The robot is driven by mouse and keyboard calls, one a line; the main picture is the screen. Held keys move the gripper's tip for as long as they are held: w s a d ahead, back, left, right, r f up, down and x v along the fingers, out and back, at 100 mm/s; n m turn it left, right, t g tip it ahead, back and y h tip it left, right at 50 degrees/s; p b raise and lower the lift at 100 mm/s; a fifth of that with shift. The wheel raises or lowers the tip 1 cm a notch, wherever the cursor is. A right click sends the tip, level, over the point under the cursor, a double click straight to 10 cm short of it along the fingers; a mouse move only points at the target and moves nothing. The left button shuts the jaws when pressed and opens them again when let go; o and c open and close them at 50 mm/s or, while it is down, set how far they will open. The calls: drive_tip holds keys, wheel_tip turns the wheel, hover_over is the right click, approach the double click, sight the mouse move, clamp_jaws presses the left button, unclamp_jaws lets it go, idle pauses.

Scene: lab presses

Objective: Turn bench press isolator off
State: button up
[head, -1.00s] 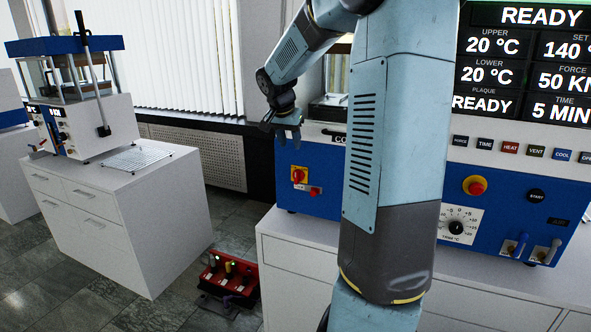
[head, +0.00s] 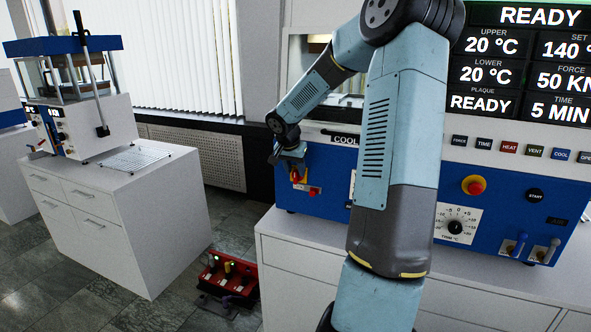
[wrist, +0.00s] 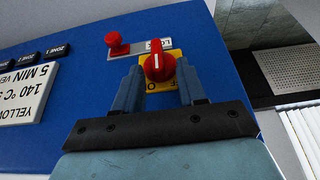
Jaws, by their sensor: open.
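The bench press isolator (wrist: 157,66) is a red rotary knob on a yellow plate on the blue front of the press. It also shows in the head view (head: 297,176), partly covered by my gripper. In the wrist view the knob's ridge stands roughly along the picture's vertical, and an "O" mark shows on the plate below it. My gripper (wrist: 159,74) is open, with one finger on each side of the knob in the picture. It also shows in the head view (head: 294,163), at the isolator. I cannot tell whether the fingers touch the knob.
A red part (wrist: 118,45) with a small labelled grey plate sits beside the isolator. The bench press (head: 325,165) stands on a white cabinet. A red emergency button (head: 474,186) and dial are further right. A red box (head: 229,278) lies on the floor. Another press stands left.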

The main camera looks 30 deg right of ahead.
drive_tip(key=shift+f, duration=0.1)
drive_tip(key=c, duration=0.7)
drive_tip(key=shift+c, duration=0.2)
